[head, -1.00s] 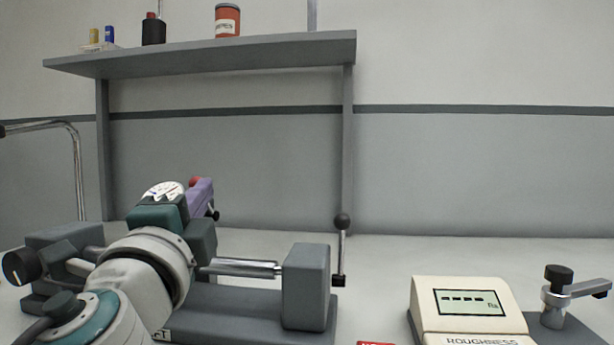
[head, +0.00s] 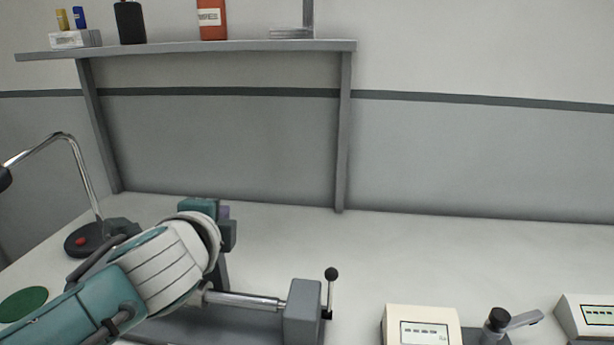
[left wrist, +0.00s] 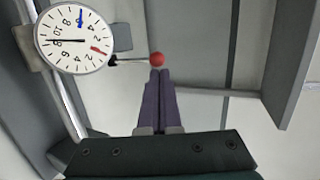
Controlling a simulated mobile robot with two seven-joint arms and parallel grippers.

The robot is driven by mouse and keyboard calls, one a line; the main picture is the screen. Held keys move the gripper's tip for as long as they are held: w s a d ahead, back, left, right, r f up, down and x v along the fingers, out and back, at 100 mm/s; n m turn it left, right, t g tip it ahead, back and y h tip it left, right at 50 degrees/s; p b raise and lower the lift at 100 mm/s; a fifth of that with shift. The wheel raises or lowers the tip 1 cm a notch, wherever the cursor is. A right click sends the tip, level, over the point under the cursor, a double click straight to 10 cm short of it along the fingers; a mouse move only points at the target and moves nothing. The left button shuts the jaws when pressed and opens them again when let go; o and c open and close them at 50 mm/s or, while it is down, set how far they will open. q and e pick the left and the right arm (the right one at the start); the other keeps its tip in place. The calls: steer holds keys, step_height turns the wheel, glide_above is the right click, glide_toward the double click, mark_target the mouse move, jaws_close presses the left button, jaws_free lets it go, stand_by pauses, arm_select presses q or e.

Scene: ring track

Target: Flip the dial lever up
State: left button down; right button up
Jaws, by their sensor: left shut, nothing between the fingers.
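In the left wrist view, a round white dial (left wrist: 73,41) with black numerals, a black needle and blue and red marks is at upper left. Its dark lever (left wrist: 130,61) points sideways to the right and ends in a red ball (left wrist: 157,59). My left gripper (left wrist: 158,72) has its purple fingers together and empty, with their tips right at the red ball; I cannot tell whether they touch it. In the head view, the dial and lever are hidden behind my left arm, and only a sliver of the purple fingers shows. My right gripper is not in view.
A grey bench fixture with a block (head: 303,312), a metal rod (head: 243,300) and a black-ball lever (head: 331,275) stands right of my arm. Beige display boxes (head: 422,318) and a clamp (head: 497,320) stand at front right. The rear bench right of centre is clear.

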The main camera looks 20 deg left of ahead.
arm_select(q)
steer(key=shift+s+r+p, duration=0.1)
steer(key=shift+r+p, duration=0.55)
steer(key=shift+r, duration=0.05)
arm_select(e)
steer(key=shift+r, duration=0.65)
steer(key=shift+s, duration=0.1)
